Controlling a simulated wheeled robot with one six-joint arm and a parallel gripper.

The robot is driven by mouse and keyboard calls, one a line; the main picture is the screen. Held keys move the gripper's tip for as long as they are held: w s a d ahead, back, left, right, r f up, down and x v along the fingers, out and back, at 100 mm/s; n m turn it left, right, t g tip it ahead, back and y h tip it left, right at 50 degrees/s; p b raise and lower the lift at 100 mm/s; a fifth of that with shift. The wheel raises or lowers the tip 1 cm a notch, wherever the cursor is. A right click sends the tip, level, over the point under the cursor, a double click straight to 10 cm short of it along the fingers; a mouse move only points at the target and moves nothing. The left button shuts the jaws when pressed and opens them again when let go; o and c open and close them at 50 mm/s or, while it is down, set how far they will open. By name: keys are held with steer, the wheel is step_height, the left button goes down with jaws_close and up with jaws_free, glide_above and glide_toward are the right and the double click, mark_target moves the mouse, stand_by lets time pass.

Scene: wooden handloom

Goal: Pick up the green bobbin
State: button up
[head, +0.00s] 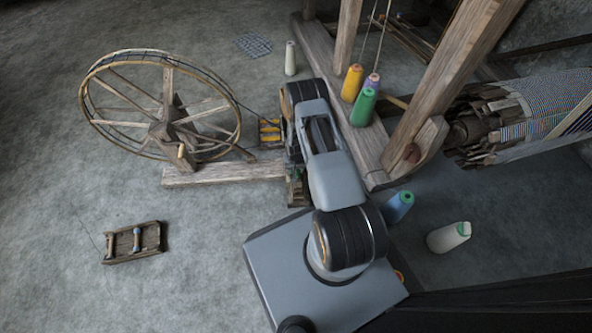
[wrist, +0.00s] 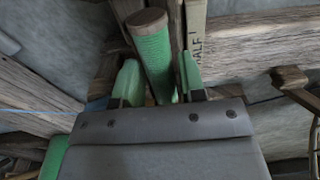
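In the wrist view a green bobbin (wrist: 153,55) with a round brown wooden end stands between the two green fingers of my gripper (wrist: 158,82). The fingers are apart. A gap shows on the bobbin's left side; the right finger is close to it, and contact cannot be told. The bobbin's lower end is hidden behind the grey gripper body. In the head view my arm hides the gripper. A green cone of yarn (head: 363,107) stands there on a loom beam, beside a yellow cone (head: 351,83) and a purple one (head: 372,84); I cannot tell whether it is the same thing.
The wooden loom frame (head: 440,90) rises at the right. A spinning wheel (head: 165,130) stands left of my arm. A blue cone (head: 398,207) and a white cone (head: 448,237) are on the floor at the right. A small wooden rack (head: 133,242) lies at lower left, with clear floor around it.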

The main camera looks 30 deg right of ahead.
jaws_close()
steer(key=shift+r, duration=0.1)
